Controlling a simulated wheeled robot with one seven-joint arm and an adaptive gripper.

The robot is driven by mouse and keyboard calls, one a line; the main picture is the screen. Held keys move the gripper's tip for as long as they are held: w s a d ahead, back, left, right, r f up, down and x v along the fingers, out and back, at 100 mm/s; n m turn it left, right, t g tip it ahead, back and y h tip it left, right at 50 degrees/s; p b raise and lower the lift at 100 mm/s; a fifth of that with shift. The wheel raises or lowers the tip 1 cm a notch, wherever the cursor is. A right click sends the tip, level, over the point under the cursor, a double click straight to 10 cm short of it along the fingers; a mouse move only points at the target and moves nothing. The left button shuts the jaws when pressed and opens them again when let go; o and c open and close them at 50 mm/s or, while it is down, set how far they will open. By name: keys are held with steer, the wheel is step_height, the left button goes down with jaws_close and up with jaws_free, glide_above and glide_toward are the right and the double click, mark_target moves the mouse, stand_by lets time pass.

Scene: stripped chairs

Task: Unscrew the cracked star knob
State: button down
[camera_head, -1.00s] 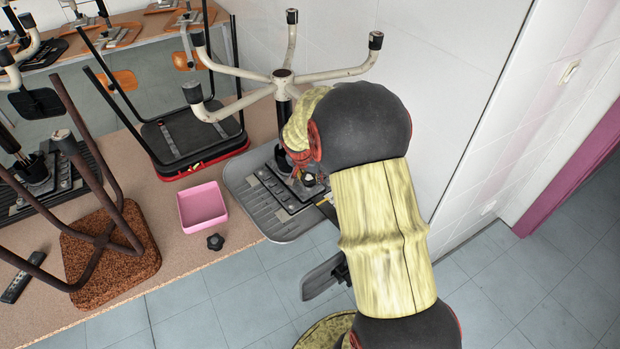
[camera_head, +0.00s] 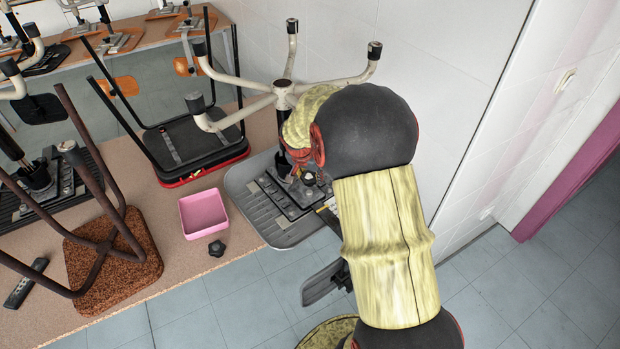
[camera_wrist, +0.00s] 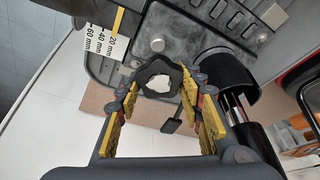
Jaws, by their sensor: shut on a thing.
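An upturned swivel chair has its dark seat (camera_head: 262,222) lying on the bench and its pale star base (camera_head: 283,92) in the air. In the wrist view, a black star knob (camera_wrist: 147,78) with a pale, uneven centre sits at the underside mechanism plate (camera_wrist: 185,38). My gripper (camera_wrist: 158,88) has its yellow-padded fingers on either side of this knob and is shut on it. In the head view my gripper (camera_head: 308,178) is at the mechanism, largely hidden by my arm. The knob's thread is hidden.
A loose black star knob (camera_head: 217,248) lies near the bench's front edge, beside an empty pink tray (camera_head: 203,232). The chair's black column (camera_wrist: 222,75) stands close right of my fingers. Other upturned chairs (camera_head: 110,270) crowd the left. A white wall (camera_head: 450,60) stands behind.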

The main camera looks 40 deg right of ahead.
steer(key=shift+r+p, duration=0.5)
steer(key=shift+r, duration=0.8)
